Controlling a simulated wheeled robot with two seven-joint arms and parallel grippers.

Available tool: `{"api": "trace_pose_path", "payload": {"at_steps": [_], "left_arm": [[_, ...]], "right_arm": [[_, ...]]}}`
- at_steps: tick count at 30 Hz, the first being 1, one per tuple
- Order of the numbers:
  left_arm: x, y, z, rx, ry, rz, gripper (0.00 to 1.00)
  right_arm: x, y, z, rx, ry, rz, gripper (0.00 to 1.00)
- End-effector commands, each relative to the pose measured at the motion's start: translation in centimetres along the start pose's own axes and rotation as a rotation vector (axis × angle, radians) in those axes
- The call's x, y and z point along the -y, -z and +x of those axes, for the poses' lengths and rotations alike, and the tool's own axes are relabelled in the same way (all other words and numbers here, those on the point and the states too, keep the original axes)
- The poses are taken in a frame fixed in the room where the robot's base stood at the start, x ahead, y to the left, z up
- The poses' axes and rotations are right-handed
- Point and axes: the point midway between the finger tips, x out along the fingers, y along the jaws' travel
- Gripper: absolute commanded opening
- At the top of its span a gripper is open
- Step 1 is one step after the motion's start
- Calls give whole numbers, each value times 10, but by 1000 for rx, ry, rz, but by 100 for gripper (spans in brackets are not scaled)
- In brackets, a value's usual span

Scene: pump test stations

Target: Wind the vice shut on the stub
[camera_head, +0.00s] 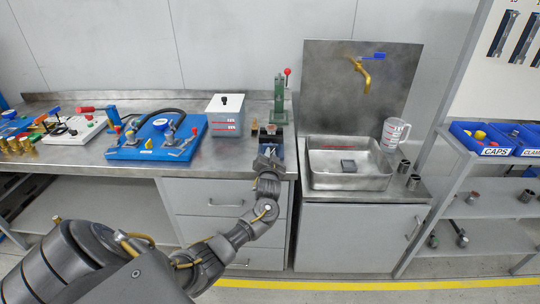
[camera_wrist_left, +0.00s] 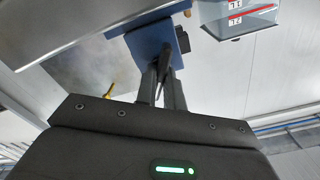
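The vice (camera_head: 277,151) is a small blue block at the front edge of the steel bench in the head view. In the wrist view its blue body (camera_wrist_left: 153,40) fills the upper middle. A small dark and brownish piece (camera_head: 271,129) shows just behind it; I cannot tell if this is the stub. My left gripper (camera_head: 268,157) is at the front of the vice. In the wrist view its fingers (camera_wrist_left: 166,68) are close together at the blue body, with a dark bar-like part between or just beyond them. Whether they grip it is unclear. My right gripper is out of view.
A grey lidded box (camera_head: 225,115) and a blue hose plate (camera_head: 157,137) stand left of the vice. A green stand (camera_head: 280,100) with a red knob is behind it. A steel sink (camera_head: 348,178) is to the right. The floor in front is clear.

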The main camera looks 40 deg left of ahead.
Motion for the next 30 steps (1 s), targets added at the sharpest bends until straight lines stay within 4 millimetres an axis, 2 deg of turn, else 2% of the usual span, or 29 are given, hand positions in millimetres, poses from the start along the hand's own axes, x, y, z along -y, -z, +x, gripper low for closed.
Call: {"api": "trace_pose_path", "payload": {"at_steps": [4, 10, 20, 21, 25, 30], "left_arm": [[0, 0, 0, 0, 0, 4, 0], [2, 4, 0, 2, 0, 134, 0], [0, 0, 0, 0, 1, 171, 0], [0, 0, 0, 0, 1, 171, 14], [0, 0, 0, 0, 1, 171, 31], [0, 0, 0, 0, 1, 170, 32]], "right_arm": [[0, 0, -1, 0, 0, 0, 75], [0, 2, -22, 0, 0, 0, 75], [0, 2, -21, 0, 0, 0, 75], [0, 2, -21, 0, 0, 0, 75], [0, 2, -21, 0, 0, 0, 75], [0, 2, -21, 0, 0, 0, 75]]}}
